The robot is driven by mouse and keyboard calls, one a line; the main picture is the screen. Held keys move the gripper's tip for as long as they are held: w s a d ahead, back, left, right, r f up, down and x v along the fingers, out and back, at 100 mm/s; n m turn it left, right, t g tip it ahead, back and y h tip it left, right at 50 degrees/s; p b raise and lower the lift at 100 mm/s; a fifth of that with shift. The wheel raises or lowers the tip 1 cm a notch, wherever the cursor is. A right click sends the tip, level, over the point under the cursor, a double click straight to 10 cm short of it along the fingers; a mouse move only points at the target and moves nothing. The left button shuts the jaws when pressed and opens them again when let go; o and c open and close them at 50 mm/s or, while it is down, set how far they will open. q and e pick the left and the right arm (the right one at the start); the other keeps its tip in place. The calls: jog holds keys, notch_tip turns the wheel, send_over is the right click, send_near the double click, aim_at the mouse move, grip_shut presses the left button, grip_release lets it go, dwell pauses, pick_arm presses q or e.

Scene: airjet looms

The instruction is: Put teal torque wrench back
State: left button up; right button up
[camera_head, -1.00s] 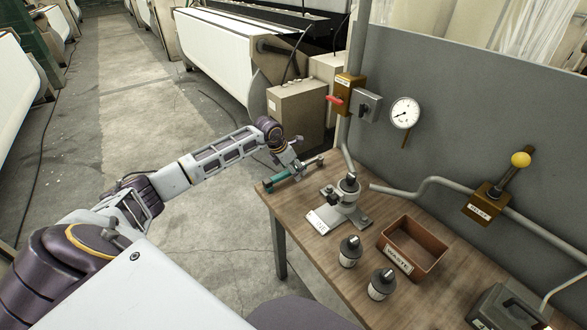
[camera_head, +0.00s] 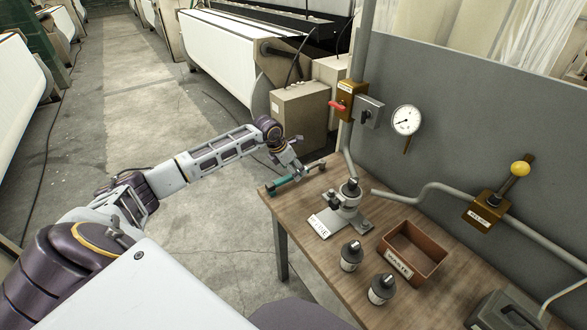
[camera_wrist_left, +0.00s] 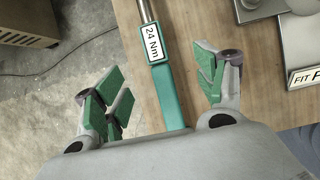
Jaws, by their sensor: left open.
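The teal torque wrench (camera_head: 281,184) lies at the far left corner of the wooden table. Its teal handle points to the table's left edge and its grey shaft points right. In the left wrist view the wrench (camera_wrist_left: 169,92) carries a white "24 Nm" label and runs between my finger pairs, its handle end hidden behind the gripper body. My left gripper (camera_head: 294,172) is over the wrench with its fingers spread on both sides; its green-padded fingertips (camera_wrist_left: 161,87) look apart from the handle. My right gripper is in neither view.
A metal fixture (camera_head: 347,203) with a white plate stands right of the wrench. Two dark-topped cylinders (camera_head: 351,257) and a brown "WASTE" bin (camera_head: 431,254) stand nearer on the table. A grey panel (camera_head: 470,130) with a gauge (camera_head: 406,120) and pipe rises behind.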

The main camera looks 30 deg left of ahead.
pick_arm(q)
jog(key=shift+p+v, duration=0.5)
jog(key=shift+v, duration=0.5)
jog(key=shift+v, duration=1)
jog(key=v, duration=1)
